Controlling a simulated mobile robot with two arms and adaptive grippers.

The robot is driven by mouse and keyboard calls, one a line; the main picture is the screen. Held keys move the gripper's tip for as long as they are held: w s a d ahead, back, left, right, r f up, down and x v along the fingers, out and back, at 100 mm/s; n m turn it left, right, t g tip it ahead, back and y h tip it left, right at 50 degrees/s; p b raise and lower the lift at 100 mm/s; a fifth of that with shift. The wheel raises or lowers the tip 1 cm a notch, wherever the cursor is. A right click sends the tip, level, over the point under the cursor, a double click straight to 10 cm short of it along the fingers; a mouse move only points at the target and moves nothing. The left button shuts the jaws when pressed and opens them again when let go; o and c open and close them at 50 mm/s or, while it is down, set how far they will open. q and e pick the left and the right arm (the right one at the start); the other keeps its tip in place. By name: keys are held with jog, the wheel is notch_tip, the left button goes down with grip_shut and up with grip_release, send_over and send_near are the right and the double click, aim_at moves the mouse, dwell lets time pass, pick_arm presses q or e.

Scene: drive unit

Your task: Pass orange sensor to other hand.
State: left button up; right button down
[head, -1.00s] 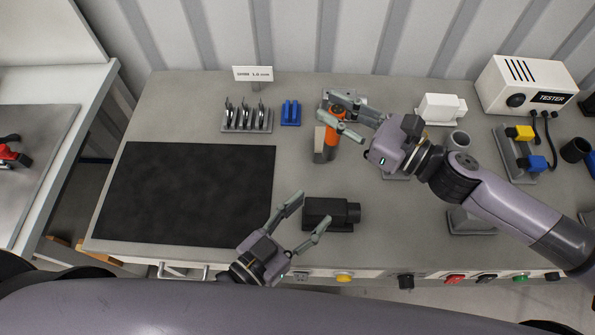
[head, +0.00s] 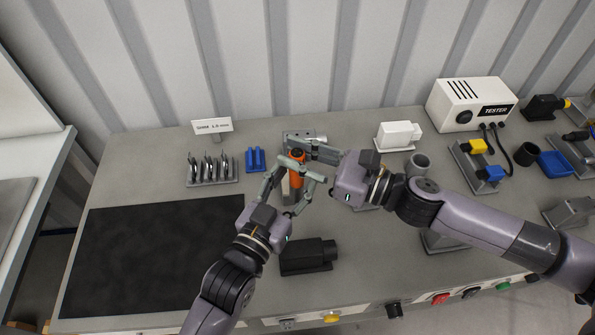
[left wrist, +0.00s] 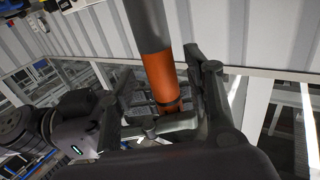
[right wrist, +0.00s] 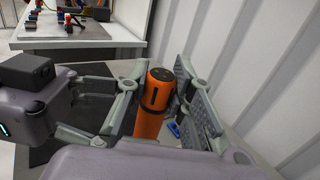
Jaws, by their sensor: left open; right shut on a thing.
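The orange sensor (head: 297,182), a cylinder with a dark end, is held upright above the bench by my right gripper (head: 298,159), which is shut on it. It shows between the right gripper's fingers in the right wrist view (right wrist: 150,110). My left gripper (head: 288,183) is open, with its fingers on either side of the sensor below the right gripper. In the left wrist view the sensor (left wrist: 160,75) stands between the open left fingers. The fingers hide part of the sensor; whether the left ones touch it I cannot tell.
A black block (head: 308,258) lies in front of the grippers. A dark mat (head: 150,255) covers the bench's left side. A blue holder (head: 256,160) and a grey rack (head: 212,176) stand at the back left. A white tester (head: 470,104) is at the back right.

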pick_arm(q)
jog(key=shift+x, duration=0.9)
jog(key=shift+s+d, duration=0.1)
grip_shut()
pick_arm(e)
jog(key=shift+r, duration=0.1)
jog(key=c, duration=1.3)
grip_release()
